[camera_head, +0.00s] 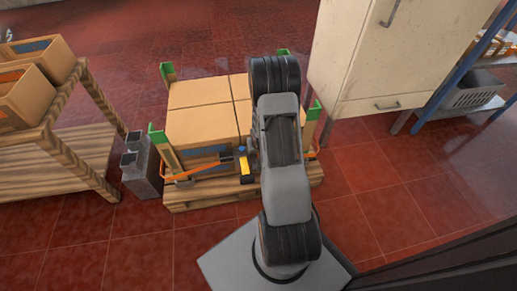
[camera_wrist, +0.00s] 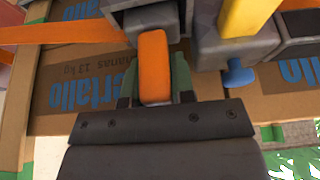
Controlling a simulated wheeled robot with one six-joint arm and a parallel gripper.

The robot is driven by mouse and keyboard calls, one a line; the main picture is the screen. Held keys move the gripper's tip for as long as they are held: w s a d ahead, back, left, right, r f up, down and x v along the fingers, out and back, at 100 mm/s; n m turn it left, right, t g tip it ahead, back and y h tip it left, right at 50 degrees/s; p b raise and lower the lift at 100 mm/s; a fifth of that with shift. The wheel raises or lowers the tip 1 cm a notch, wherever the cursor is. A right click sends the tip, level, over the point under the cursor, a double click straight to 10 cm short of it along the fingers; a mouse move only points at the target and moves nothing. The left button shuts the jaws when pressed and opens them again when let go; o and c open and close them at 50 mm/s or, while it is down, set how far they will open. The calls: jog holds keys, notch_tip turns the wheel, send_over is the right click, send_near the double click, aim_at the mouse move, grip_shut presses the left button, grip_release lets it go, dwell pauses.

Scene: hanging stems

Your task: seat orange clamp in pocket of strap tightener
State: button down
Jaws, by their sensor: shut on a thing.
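My gripper (camera_wrist: 155,75) is shut on the orange clamp (camera_wrist: 153,62) in the wrist view, with a greenish finger on each side of it. The clamp's far end is close to a grey block of the strap tightener (camera_wrist: 225,46); I cannot tell whether it touches or enters the pocket. The tightener has a yellow lever (camera_wrist: 246,14) and a blue knob (camera_wrist: 237,73) to the right of the clamp. In the head view the tightener's yellow part (camera_head: 245,166) shows at the near side of the cartons. My arm hides the gripper and clamp there.
An orange strap (camera_head: 193,174) runs across the near side of the cartons (camera_head: 200,125) on a wooden pallet (camera_head: 215,198). Green corner posts (camera_head: 157,137) stand at the load. Grey blocks (camera_head: 141,168) and a wooden shelf are left; a cream cabinet (camera_head: 385,55) is right.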

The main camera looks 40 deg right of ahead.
jog(key=shift+f+b, duration=0.5)
jog(key=shift+f, duration=0.2)
jog(key=shift+f+b, duration=0.3)
jog(key=shift+f, duration=0.05)
dwell(0.4)
jog(key=c, duration=0.9)
grip_release()
jog(key=p+v, duration=0.7)
jog(key=v, duration=0.7)
jog(key=a+r+n+p, duration=0.1)
jog(key=a+r+p, duration=0.45)
jog(key=r, duration=0.85)
jog(key=a+r+n+p, duration=0.1)
jog(key=a+r+p, duration=0.1)
jog(key=r+p, duration=0.9)
jog(key=s+a+r+n+p, duration=0.1)
jog(key=s+a+r+p, duration=0.2)
jog(key=r, duration=0.6)
jog(key=s+a+r+n+y+p, duration=0.1)
jog(key=s+a+r+p, duration=0.2)
jog(key=r, duration=0.7)
jog(key=s+a+r+n+y+p, duration=0.1)
jog(key=s+a+r+p, duration=0.2)
jog(key=r, duration=0.6)
jog(key=shift+a+r+p, duration=0.1)
jog(key=shift+a+p, duration=0.55)
jog(key=shift+p, duration=0.2)
jog(key=shift+a+r+p, duration=0.15)
jog(key=shift+a+p, duration=0.5)
jog(key=shift+p, duration=0.15)
